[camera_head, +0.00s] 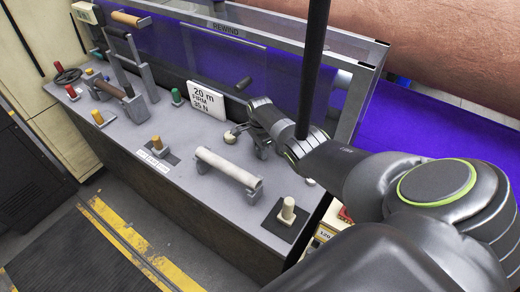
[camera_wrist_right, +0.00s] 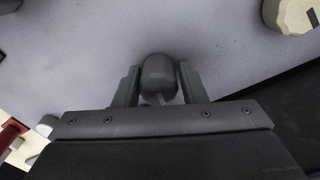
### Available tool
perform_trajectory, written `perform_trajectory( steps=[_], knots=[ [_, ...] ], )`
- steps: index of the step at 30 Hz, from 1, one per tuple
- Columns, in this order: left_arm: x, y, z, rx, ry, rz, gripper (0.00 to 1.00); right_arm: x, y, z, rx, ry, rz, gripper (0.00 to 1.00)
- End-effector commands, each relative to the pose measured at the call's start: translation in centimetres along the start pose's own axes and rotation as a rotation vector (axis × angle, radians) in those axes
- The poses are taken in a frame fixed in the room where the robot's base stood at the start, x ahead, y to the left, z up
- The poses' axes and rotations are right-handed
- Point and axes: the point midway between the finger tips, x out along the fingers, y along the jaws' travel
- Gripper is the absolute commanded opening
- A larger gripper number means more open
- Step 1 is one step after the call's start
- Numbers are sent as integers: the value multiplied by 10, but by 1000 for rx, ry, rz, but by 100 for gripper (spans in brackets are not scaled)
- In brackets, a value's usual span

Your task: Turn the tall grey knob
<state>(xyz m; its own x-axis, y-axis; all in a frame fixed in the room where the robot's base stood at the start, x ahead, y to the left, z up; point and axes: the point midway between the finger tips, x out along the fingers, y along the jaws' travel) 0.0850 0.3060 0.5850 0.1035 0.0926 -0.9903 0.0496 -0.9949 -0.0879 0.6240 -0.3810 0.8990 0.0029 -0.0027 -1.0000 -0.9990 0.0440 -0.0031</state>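My right gripper (camera_head: 262,148) reaches in from the right over the grey console top (camera_head: 222,190). In the right wrist view, a dark grey rounded knob (camera_wrist_right: 158,76) stands between its two fingers (camera_wrist_right: 158,90). The fingers lie close against both sides of the knob, with little or no gap showing. In the head view the gripper and forearm mostly hide this knob. My left gripper is not in view.
A pale knob (camera_head: 230,138) stands just left of the gripper, and another (camera_head: 287,210) on a black pad in front. A pale bar handle (camera_head: 228,168) lies between. A white sign (camera_head: 207,101) and blue-lined frame stand behind. Several levers and knobs fill the left end.

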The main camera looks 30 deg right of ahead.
Motion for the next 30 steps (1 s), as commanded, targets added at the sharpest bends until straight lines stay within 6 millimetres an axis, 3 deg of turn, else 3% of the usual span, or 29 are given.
perform_trajectory(
  steps=[3,15,30],
  knots=[
    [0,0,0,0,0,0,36,0,0,0,0,-1,0,53],
    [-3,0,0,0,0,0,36,-5,1,1,0,-2,3,53],
    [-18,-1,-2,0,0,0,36,-78,0,0,-1,-2,-2,53]
  ],
)
